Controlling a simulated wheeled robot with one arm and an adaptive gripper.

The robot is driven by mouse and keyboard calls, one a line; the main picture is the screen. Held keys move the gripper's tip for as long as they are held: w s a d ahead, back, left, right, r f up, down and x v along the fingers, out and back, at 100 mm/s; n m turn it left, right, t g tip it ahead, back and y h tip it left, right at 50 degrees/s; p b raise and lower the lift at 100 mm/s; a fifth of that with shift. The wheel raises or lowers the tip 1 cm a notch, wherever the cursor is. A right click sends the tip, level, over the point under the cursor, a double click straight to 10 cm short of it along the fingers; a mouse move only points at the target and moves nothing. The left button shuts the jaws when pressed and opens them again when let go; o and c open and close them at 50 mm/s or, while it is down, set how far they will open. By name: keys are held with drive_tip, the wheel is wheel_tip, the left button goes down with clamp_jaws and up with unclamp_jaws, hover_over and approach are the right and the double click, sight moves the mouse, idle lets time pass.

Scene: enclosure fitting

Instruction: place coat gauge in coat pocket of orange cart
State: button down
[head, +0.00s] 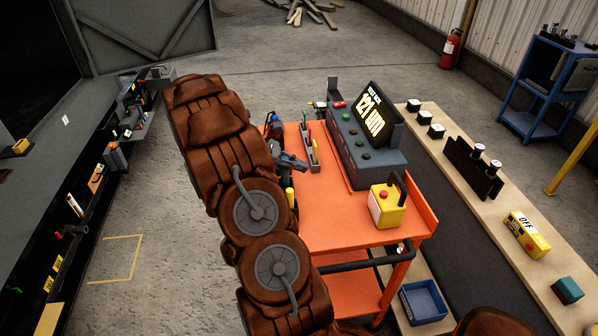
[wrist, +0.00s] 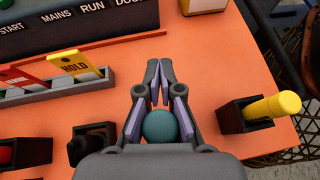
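My gripper (wrist: 159,72) has its fingers closed around a teal round-ended piece, which I take to be the coat gauge (wrist: 160,127). Its lower part is hidden by my gripper, so I cannot tell whether it is clear of the cart. In the head view my gripper (head: 297,163) is over the left part of the orange cart (head: 340,233). A row of dark pockets runs along that cart edge. A black pocket (wrist: 88,147) is left of my gripper, and one with a yellow piece (wrist: 265,110) is to the right. No pocket label is readable.
A grey console (head: 362,148) with a lit display stands on the cart. A narrow rack (wrist: 50,85) with red and yellow tags is near my gripper. A yellow box with a handle (head: 386,207) sits at the cart's front right. A wooden-topped counter (head: 477,208) runs along the right.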

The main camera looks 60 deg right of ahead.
drive_tip(key=shift+f, duration=1.35)
drive_tip(key=c, duration=1.3)
unclamp_jaws()
drive_tip(key=b+v, duration=0.2)
drive_tip(key=v, duration=0.9)
drive_tip(key=s+a+r+m+t, duration=0.15)
drive_tip(key=a+r, duration=0.25)
drive_tip(key=a, duration=0.5)
drive_tip(key=s+a+m+t+y, duration=0.1)
drive_tip(key=s+a+t+y, duration=0.1)
drive_tip(key=s+a, duration=0.4)
drive_tip(key=s+a+m+t+y, duration=0.2)
drive_tip(key=s+a, duration=0.4)
drive_tip(key=a, duration=0.8)
drive_tip(key=s+a+m+t+y, duration=0.1)
drive_tip(key=s+a+t+y, duration=0.1)
drive_tip(key=s+a, duration=0.4)
drive_tip(key=shift+a+f+t, duration=0.1)
drive_tip(key=shift+a+t, duration=0.25)
drive_tip(key=shift+a, duration=0.8)
drive_tip(key=shift+a+f+t, duration=0.15)
drive_tip(key=shift+a+t, duration=0.15)
drive_tip(key=shift+a, duration=0.85)
